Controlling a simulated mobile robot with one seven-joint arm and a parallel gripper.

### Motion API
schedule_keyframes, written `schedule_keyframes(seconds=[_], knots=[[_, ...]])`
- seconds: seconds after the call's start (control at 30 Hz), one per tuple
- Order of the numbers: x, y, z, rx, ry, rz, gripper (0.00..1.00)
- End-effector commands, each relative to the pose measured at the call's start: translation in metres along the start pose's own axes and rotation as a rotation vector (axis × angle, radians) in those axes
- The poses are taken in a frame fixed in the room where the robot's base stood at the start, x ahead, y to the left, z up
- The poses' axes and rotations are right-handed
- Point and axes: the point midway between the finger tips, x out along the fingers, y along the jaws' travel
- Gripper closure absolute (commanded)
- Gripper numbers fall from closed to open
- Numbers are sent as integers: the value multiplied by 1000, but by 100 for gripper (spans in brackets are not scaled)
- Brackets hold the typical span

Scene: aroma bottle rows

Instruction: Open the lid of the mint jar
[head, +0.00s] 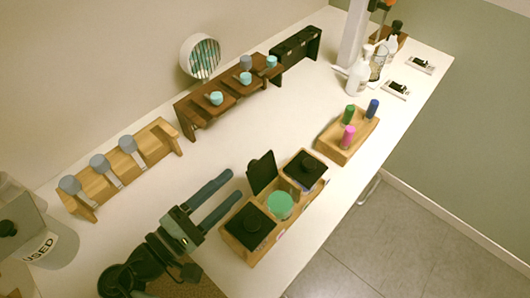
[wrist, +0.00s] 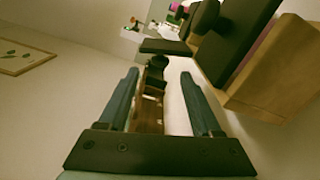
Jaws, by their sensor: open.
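A wooden box (head: 266,246) near the table's front edge holds jars in a row. The middle jar shows a round mint-green top (head: 280,205). A black lid (head: 262,172) with a knob stands raised and tilted at its far-left side. The jars at either end carry flat black lids, a near one (head: 250,226) and a far one (head: 307,168). My gripper (head: 232,184) is open and empty, just left of the box and apart from the lids. In the wrist view the open fingers (wrist: 159,75) have nothing between them, and a large black lid (wrist: 235,40) is at upper right.
A wooden rack (head: 150,150) with grey-topped bottles is at left, and a dark rack (head: 200,118) with teal-topped bottles is behind. A wooden tray (head: 335,150) with colored bottles lies beyond the box. Pump bottles (head: 358,78) stand at far right. The table's middle is clear.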

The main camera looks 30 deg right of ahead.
Motion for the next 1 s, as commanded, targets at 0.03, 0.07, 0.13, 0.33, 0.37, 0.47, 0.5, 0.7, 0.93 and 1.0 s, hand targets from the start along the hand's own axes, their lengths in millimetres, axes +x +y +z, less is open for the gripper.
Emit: schedule_keyframes(seconds=[0.03, 0.07, 0.13, 0.33, 0.37, 0.47, 0.5, 0.7, 0.93, 1.0], knots=[[11, 1, 2, -2, -5, -3, 34], [18, 1, 2, -2, -6, -3, 34], [33, 1, 2, -1, -5, -4, 34], [74, 2, 1, 2, -4, -3, 34], [79, 1, 1, 2, -4, -4, 34], [93, 1, 1, 2, -2, -3, 34], [97, 1, 0, 2, -1, -3, 34], [108, 0, 0, 3, 0, -2, 34], [109, 0, 0, 3, 1, -3, 34], [109, 0, 0, 3, 1, -3, 43]])
